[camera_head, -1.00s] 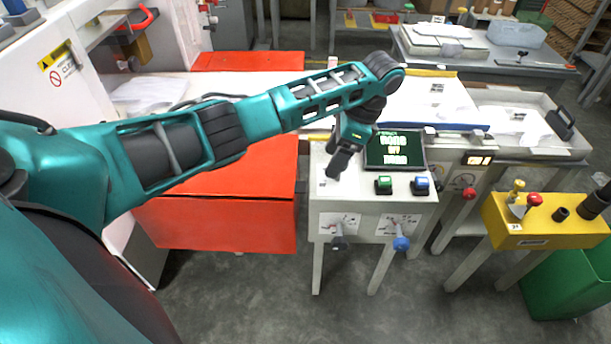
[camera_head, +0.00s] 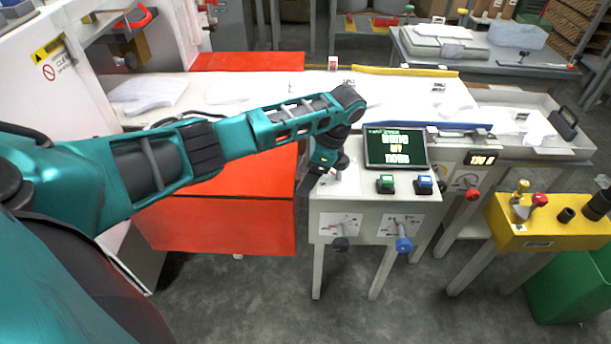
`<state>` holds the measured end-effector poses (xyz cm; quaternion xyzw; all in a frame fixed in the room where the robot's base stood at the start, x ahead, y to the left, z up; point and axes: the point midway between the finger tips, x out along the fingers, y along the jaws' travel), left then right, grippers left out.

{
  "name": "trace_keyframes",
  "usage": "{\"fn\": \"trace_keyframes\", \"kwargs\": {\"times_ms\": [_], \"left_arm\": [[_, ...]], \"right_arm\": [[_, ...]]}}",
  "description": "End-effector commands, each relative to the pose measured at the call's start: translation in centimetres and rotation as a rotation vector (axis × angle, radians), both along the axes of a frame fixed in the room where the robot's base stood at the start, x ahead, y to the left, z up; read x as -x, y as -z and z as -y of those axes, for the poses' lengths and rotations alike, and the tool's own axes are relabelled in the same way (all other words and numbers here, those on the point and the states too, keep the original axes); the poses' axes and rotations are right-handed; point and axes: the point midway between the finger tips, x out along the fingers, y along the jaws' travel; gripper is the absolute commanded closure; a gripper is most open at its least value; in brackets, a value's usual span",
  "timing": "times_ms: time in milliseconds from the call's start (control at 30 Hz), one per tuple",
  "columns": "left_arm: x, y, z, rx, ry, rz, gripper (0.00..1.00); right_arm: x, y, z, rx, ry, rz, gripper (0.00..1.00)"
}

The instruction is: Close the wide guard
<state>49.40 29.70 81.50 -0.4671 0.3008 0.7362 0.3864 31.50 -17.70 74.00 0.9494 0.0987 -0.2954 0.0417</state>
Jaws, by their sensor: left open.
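No part is clearly marked as the wide guard. A wide orange-red panel (camera_head: 220,222) covers the front of the machine, left of the control box, and a second orange-red panel (camera_head: 248,61) lies behind the white bed. My left arm reaches across above the front panel. My left gripper (camera_head: 307,183) is open and points down at the left edge of the control box (camera_head: 336,203), near the front panel's right end. Its fingers are small and dark, and I cannot tell whether they touch anything. My right gripper is out of view.
The control box carries a screen (camera_head: 396,149), a green button (camera_head: 386,184), a blue button (camera_head: 424,185) and levers below. A yellow box (camera_head: 540,222) on legs stands at the right. Yellow and blue strips edge the white bed (camera_head: 395,95). Grey floor lies open in front.

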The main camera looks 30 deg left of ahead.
Motion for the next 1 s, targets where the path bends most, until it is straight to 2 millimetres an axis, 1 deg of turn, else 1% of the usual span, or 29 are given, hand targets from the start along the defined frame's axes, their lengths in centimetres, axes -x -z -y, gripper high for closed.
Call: {"fn": "trace_keyframes", "kwargs": {"times_ms": [100,367,1000], "left_arm": [[0.13,0.49,-0.17,0.000,0.000,0.001,0.32],[0.15,0.54,-0.20,0.000,0.000,0.001,0.32],[0.29,0.55,-0.07,0.002,0.001,-0.005,0.93]], "right_arm": [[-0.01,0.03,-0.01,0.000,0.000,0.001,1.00],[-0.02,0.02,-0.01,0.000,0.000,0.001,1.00],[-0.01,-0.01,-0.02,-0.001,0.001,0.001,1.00]]}}
